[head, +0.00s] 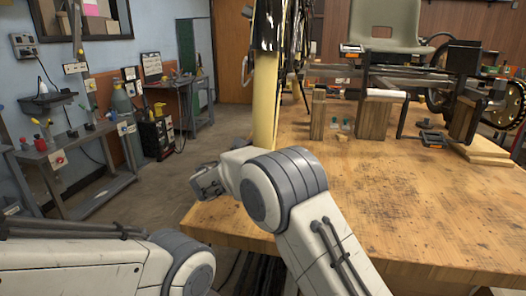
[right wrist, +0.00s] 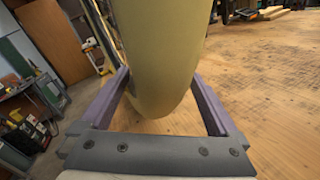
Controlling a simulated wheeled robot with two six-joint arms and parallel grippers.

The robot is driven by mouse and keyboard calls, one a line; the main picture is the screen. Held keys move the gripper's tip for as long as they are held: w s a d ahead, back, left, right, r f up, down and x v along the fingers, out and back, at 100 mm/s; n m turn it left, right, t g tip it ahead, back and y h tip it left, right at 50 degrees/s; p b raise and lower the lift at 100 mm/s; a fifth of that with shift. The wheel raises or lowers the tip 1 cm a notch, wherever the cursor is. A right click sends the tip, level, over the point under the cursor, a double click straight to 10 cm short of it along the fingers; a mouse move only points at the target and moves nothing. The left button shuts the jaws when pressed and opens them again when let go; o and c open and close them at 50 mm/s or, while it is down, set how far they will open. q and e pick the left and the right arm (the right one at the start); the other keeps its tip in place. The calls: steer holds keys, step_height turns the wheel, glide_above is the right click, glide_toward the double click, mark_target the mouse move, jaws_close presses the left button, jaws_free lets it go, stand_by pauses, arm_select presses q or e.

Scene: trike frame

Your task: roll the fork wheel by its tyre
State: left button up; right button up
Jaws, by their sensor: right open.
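The fork wheel's tyre (head: 265,100) is a tall, cream-yellow band seen nearly edge-on beside the bench's left edge in the head view. Dark parts show above it, and my right arm hides its lower end. In the right wrist view the tyre (right wrist: 160,55) comes down from the top, its rounded lower part between the two purple fingers. My right gripper (right wrist: 160,85) is open around the tyre; I cannot tell whether either finger touches it.
The wooden bench top (head: 400,210) is wide and bare near its front. The trike frame (head: 390,75) rests on wooden blocks (head: 372,118) towards the back, with a grey seat (head: 384,25) above. Side tables stand along the left wall, with open floor between.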

steer(key=shift+w+d, duration=0.15)
jaws_close()
stand_by(1.3)
jaws_free()
steer(key=v, duration=1)
steer(key=shift+p, duration=0.3)
